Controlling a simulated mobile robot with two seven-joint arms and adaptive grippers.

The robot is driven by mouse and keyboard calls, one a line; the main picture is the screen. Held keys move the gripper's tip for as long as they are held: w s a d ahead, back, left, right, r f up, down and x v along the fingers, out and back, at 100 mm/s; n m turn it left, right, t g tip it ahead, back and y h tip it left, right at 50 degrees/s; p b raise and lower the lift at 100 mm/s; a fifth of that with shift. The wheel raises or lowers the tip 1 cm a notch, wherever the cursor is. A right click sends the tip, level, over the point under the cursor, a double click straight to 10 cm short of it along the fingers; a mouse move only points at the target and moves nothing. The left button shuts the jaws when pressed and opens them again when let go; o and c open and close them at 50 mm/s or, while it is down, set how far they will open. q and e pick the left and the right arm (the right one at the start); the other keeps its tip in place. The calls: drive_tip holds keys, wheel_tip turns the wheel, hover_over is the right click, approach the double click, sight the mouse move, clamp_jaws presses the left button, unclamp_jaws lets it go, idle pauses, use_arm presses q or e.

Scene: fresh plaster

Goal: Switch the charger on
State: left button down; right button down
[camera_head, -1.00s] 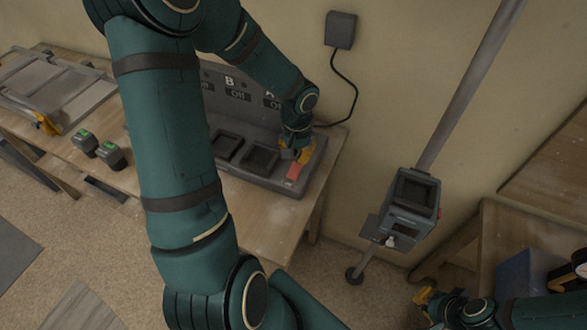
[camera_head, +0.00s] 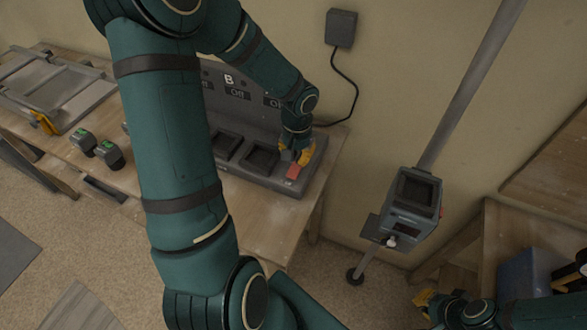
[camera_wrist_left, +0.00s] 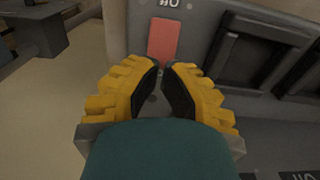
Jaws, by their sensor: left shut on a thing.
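The charger (camera_head: 222,170) is a grey unit on the wooden bench, with empty dark bays and a back panel marked B that reads "Off"; my left arm hides part of it. Its red switch (camera_head: 293,172) is at the right end of the front ledge and also shows in the left wrist view (camera_wrist_left: 163,43). The contact is hard to see. My right gripper (camera_head: 425,298) is at the lower right, away from the charger; its jaws are unclear.
A wall plug box (camera_head: 341,29) has a cable to the charger. A grey device (camera_head: 408,205) is on a slanted pole. A blue box (camera_head: 522,274) sits on the right bench.

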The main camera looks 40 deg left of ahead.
sight(296, 165)
use_arm(q)
drive_tip(key=shift+f+b, duration=1.2)
drive_tip(key=shift+f, duration=0.1)
idle(0.6)
drive_tip(key=shift+r+p, duration=2.55)
drive_tip(key=shift+r, duration=1.05)
drive_tip(key=shift+f, duration=0.1)
